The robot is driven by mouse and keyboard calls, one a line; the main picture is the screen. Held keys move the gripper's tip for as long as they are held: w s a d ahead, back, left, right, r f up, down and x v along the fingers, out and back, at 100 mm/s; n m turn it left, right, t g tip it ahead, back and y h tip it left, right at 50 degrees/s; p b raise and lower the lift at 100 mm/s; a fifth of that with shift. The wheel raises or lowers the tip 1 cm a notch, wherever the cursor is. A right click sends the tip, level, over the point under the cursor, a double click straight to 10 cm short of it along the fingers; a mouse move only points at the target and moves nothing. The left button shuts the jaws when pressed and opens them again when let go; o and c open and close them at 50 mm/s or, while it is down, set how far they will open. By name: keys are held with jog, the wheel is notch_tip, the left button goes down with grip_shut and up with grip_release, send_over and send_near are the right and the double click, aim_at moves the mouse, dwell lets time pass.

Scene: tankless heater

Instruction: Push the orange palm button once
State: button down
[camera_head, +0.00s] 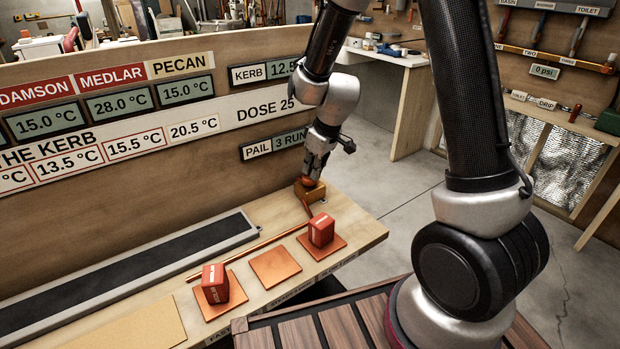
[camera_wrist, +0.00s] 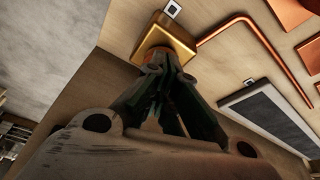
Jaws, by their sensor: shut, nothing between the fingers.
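The orange palm button (camera_head: 308,182) sits on top of a small brass-coloured box (camera_head: 310,192) near the far right end of the wooden bench. My gripper (camera_head: 311,174) is shut and points down at the button from above. Its fingertips are at or just over the button; I cannot tell whether they touch it. In the wrist view the brass box (camera_wrist: 166,40) shows beyond the shut fingers (camera_wrist: 168,62), with a little of the orange button (camera_wrist: 160,22) behind them. The fingers hide most of the button there.
A copper pipe (camera_head: 255,246) runs along the bench from near the box. Two red blocks (camera_head: 321,230) (camera_head: 215,284) stand on copper plates, with a bare plate (camera_head: 275,267) between. A dark grey strip (camera_head: 130,278) lies at left. A wooden panel with temperature displays (camera_head: 186,89) rises behind.

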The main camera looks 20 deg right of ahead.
jog(key=shift+r, duration=2.95)
jog(key=shift+r, duration=0.25)
jog(key=v, duration=1.1)
jog(key=s+d+r+m, duration=0.1)
jog(key=s+d, duration=0.3)
jog(key=s, duration=0.4)
jog(key=s+d+r+m+t+h, duration=0.1)
jog(key=s+d+r+m, duration=0.1)
jog(key=s, duration=0.6)
jog(key=s+d+r+m+h, duration=0.1)
jog(key=s+d+r+m, duration=0.1)
jog(key=s+d+m, duration=0.2)
jog(key=s+d, duration=0.2)
jog(key=s, duration=0.2)
jog(key=shift+d+t, duration=0.2)
jog(key=shift+t, duration=0.1)
